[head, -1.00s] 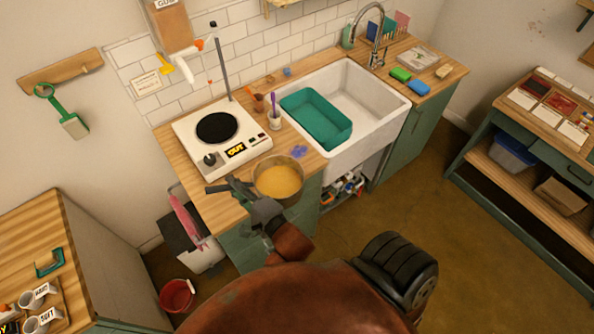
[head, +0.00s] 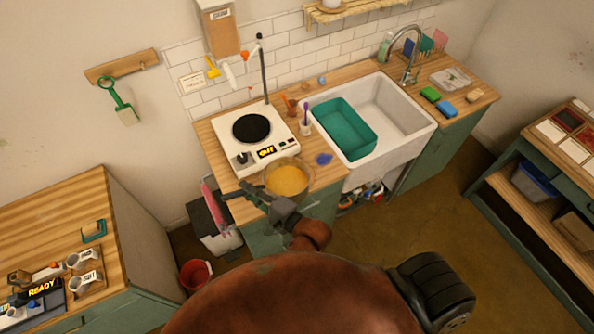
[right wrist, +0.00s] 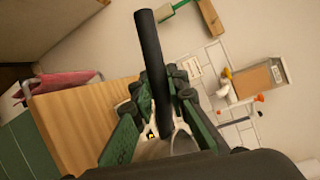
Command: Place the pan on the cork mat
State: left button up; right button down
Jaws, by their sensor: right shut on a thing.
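The pan (head: 303,188) is a round metal vessel with yellow contents, at the counter's front edge in the head view. It looks level; I cannot tell whether it touches the counter. My right gripper (head: 262,197) is shut on its dark handle. In the right wrist view, my right gripper (right wrist: 165,100) has its green fingers on either side of the black handle (right wrist: 150,50); the pan's bowl is mostly hidden there. I cannot make out the cork mat for certain. My left gripper is not in view.
A hot plate (head: 277,130) with a black disc stands behind the pan on the wooden counter (head: 209,140). A purple-blue blob (head: 324,158) and a sink (head: 412,118) with a teal basin (head: 345,127) are to the right. Another wooden table (head: 60,205) is at left.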

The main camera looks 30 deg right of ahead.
jog(key=shift+a+r, duration=0.35)
jog(key=shift+r, duration=0.05)
jog(key=shift+w+f+n+y, duration=0.1)
jog(key=shift+n+y, duration=0.2)
jog(key=w+d+f, duration=0.9)
jog(key=w+f, duration=0.1)
jog(key=f, duration=0.2)
jog(key=shift+d+f+p, duration=0.15)
jog(key=shift+f+p, duration=0.15)
jog(key=shift+f, duration=0.25)
jog(key=c, duration=2.3)
grip_release()
jog(key=shift+f, duration=0.15)
jog(key=o, duration=0.4)
jog(key=shift+s, duration=0.1)
